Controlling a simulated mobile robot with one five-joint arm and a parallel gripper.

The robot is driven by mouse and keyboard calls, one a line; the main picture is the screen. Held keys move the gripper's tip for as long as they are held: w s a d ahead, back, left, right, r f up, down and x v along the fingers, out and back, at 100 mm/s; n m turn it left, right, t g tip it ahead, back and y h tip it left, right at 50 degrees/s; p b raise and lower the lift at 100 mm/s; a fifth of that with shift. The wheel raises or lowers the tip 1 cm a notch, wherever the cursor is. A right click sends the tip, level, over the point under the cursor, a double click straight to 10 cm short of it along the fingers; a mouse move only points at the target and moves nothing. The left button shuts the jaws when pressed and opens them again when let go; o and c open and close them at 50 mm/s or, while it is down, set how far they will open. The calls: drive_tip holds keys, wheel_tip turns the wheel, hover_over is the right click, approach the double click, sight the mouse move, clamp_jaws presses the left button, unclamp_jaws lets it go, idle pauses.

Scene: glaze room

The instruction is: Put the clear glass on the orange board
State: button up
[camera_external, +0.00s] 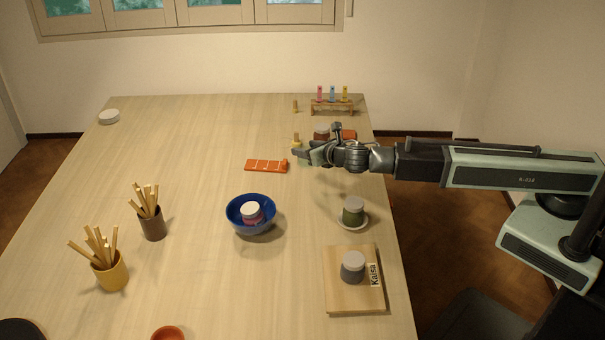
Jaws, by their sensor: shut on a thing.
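My gripper (304,151) reaches in from the right, above the far right part of the table. It is shut on a small pale, see-through thing, which looks like the clear glass (303,158); the fingers hide most of it. A flat orange strip with white marks (264,166) lies on the table just left of and below the gripper in the picture. Another orange flat patch (348,134) shows behind my arm, partly hidden, beside a brown-red jar (321,134). I cannot tell for certain which of the two is the orange board.
A rack with coloured tubes (332,106) stands at the back. A blue bowl (236,222) holds a lidded jar. A green jar on a saucer (361,222) and a wooden board (340,298) with a grey jar are nearer. Two stick-filled cups stand left. The left middle is clear.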

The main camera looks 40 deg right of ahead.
drive_tip(key=shift+w+a+f+n+y+b, duration=0.2)
drive_tip(key=shift+f+n+y+b, duration=0.2)
drive_tip(key=shift+y, duration=0.1)
drive_tip(key=shift+w+a+f+n+y+b, duration=0.15)
drive_tip(key=shift+f+n+y+b, duration=0.25)
drive_tip(key=shift+y, duration=0.1)
drive_tip(key=shift+w+d+f+b, duration=0.5)
drive_tip(key=shift+d+f+b, duration=0.1)
drive_tip(key=w+d+f+b, duration=0.1)
drive_tip(key=w+d, duration=0.1)
drive_tip(key=d, duration=0.2)
drive_tip(key=b, duration=0.2)
hover_over(266, 165)
drive_tip(key=shift+s+d+f, duration=0.1)
drive_tip(key=shift+s+f, duration=0.1)
drive_tip(key=shift+f, duration=0.55)
drive_tip(key=f+b, duration=0.3)
drive_tip(key=f, duration=0.1)
drive_tip(key=shift+w, duration=0.2)
drive_tip(key=shift+r, duration=0.25)
drive_tip(key=shift+f, duration=0.2)
drive_tip(key=o, duration=1.6)
drive_tip(key=shift+c, duration=0.2)
